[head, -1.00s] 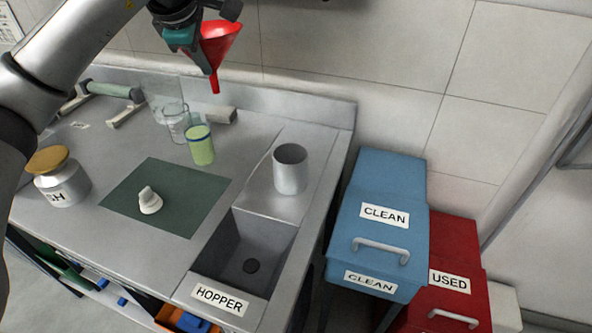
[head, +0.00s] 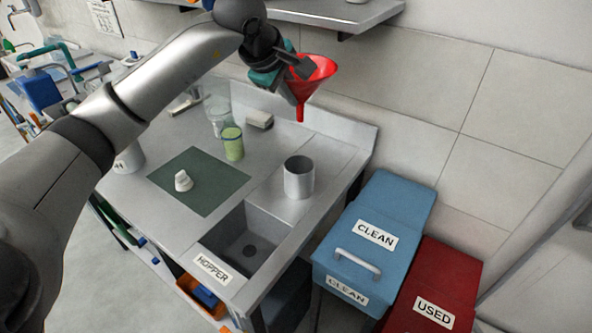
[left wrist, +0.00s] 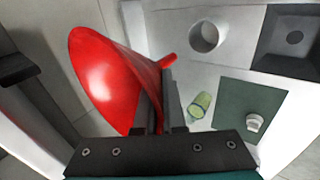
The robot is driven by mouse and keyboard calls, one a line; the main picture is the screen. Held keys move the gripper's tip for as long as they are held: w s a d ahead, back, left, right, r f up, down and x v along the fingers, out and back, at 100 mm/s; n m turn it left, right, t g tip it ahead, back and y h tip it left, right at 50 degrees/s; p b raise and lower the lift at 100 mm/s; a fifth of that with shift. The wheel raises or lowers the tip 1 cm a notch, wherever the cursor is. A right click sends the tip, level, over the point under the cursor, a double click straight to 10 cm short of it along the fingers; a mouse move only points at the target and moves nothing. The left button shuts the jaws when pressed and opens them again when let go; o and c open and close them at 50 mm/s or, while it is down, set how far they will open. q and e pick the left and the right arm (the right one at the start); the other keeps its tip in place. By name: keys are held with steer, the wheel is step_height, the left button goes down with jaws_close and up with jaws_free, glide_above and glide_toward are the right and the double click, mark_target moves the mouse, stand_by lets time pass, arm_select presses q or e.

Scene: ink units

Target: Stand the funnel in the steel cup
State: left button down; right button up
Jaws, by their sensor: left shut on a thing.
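The red funnel (head: 318,72) is held in the air, mouth up and spout (head: 300,113) pointing down. My left gripper (head: 300,80) is shut on the funnel; in the left wrist view the fingers (left wrist: 160,110) close on the funnel (left wrist: 112,78) at its side. The steel cup (head: 299,180) stands upright on the raised steel ledge behind the hopper basin, its open top empty as far as I can see. The funnel is above and behind the cup, apart from it. The cup also shows in the left wrist view (left wrist: 206,36). My right gripper is not in view.
A green-yellow beaker (head: 232,146) and a clear glass vessel (head: 217,112) stand left of the cup. A small white object (head: 183,181) sits on the dark green mat (head: 215,192). The hopper basin (head: 240,240) lies in front of the cup. Blue (head: 390,205) and red (head: 445,275) bins stand at right.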

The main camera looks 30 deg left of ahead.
arm_select(q)
step_height(320, 180, down, 17)
steer(key=shift+r+b, duration=0.1)
steer(key=shift+b, duration=0.6)
steer(key=shift+f+b, duration=0.7)
steer(key=c, duration=1.3)
jaws_free()
steer(key=shift+r, duration=0.15)
